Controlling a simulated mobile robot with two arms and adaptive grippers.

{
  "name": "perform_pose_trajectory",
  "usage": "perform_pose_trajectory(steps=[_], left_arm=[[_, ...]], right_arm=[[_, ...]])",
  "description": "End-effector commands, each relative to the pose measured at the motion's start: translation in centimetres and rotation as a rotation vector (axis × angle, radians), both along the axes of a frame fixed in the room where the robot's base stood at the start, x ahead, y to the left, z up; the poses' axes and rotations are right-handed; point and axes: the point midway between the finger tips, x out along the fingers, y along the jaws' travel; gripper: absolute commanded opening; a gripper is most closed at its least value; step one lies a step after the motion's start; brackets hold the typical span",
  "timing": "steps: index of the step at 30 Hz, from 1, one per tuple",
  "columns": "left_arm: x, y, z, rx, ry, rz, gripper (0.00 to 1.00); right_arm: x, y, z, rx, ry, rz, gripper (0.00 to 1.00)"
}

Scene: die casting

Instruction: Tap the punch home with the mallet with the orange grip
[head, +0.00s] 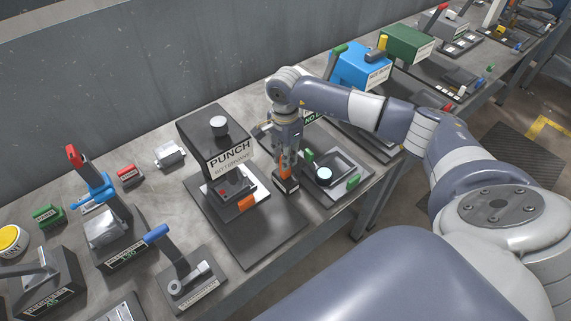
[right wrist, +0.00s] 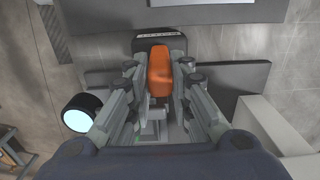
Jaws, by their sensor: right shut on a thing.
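The orange grip (head: 285,172) of the mallet is between the fingers of my right gripper (head: 286,160), which is shut on it. In the right wrist view the orange grip (right wrist: 159,72) points away between the fingers. A dark labelled block (head: 287,187) sits at the grip's lower end; I cannot tell whether it is the mallet's head or a holder. The punch (head: 203,143), a dark press marked PUNCH, stands just left of the gripper. It has a light round knob (head: 219,126) on top and red and orange parts below. My left gripper is not in view.
Right of the gripper is a dark tray (head: 345,168) with green blocks and a pale disc (head: 324,175). Left are a blue-handled lever (head: 157,235) and a red-tipped lever (head: 75,156). Blue (head: 360,66) and green (head: 406,45) machines stand behind. The bench's front edge is close.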

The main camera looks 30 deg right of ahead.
Motion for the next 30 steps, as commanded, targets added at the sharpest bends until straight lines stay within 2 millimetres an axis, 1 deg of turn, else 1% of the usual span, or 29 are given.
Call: perform_pose_trajectory(steps=[1, 3, 19, 22, 30], left_arm=[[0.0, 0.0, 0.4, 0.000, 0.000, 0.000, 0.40], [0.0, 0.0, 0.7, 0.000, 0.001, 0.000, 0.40], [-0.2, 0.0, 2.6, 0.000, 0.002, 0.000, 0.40], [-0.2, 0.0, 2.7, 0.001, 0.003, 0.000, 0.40], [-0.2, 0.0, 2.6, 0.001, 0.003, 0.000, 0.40]], right_arm=[[0.1, 0.0, 0.7, 0.000, -0.003, 0.000, 0.00], [0.1, 0.0, 1.2, 0.000, -0.002, -0.001, 0.00], [0.1, 0.0, 5.4, 0.000, -0.002, 0.000, 0.00], [0.0, 0.0, 5.7, 0.000, -0.002, 0.000, 0.00], [0.0, 0.0, 5.7, 0.000, -0.002, 0.000, 0.00]])
